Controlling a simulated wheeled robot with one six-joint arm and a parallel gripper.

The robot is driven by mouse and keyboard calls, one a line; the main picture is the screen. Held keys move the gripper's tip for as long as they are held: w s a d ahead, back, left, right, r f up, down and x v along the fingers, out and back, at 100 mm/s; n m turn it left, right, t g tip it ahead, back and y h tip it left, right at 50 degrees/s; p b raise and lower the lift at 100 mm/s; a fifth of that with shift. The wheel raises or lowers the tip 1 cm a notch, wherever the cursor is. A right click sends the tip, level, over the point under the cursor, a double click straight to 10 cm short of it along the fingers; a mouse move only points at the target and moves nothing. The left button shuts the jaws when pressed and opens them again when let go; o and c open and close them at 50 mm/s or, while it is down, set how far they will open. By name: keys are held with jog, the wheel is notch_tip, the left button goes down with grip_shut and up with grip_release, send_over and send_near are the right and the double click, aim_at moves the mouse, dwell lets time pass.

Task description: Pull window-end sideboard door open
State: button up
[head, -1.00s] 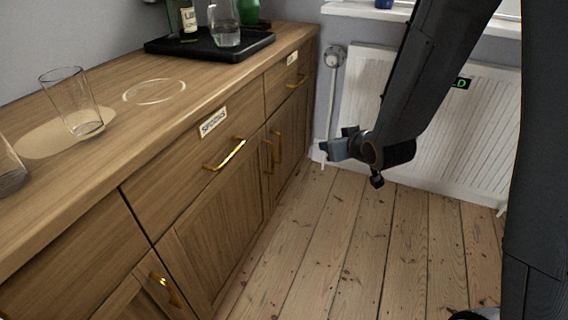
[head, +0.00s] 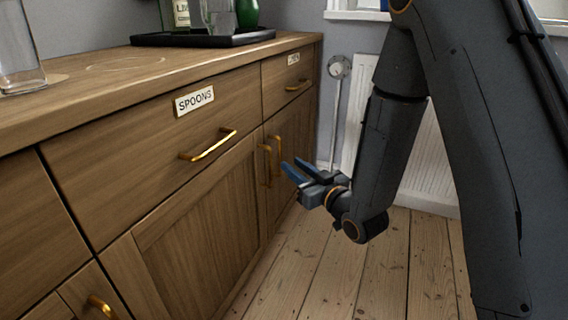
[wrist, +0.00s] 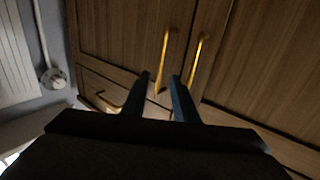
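The window-end sideboard door (head: 290,133) is closed, at the far end of the sideboard. Its upright brass handle (head: 278,151) stands close beside the handle of the neighbouring door (head: 205,215). My gripper (head: 290,162) is open and empty, its two blue-grey fingers pointing at the handles from the right. In the wrist view, the window-end door (wrist: 118,38) is on the left and its handle (wrist: 164,58) appears in line with the gap between the fingers (wrist: 161,84). The handle's far end shows between the fingers; I cannot tell the remaining distance.
A radiator (head: 430,165) stands behind my arm by the wall. A black tray (head: 205,40) with bottles and a glass (head: 15,50) stand on top. The floorboards (head: 300,275) are clear.

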jog(key=b+x, duration=0.2)
jog(key=x, duration=0.4)
grip_shut()
dwell(1.4)
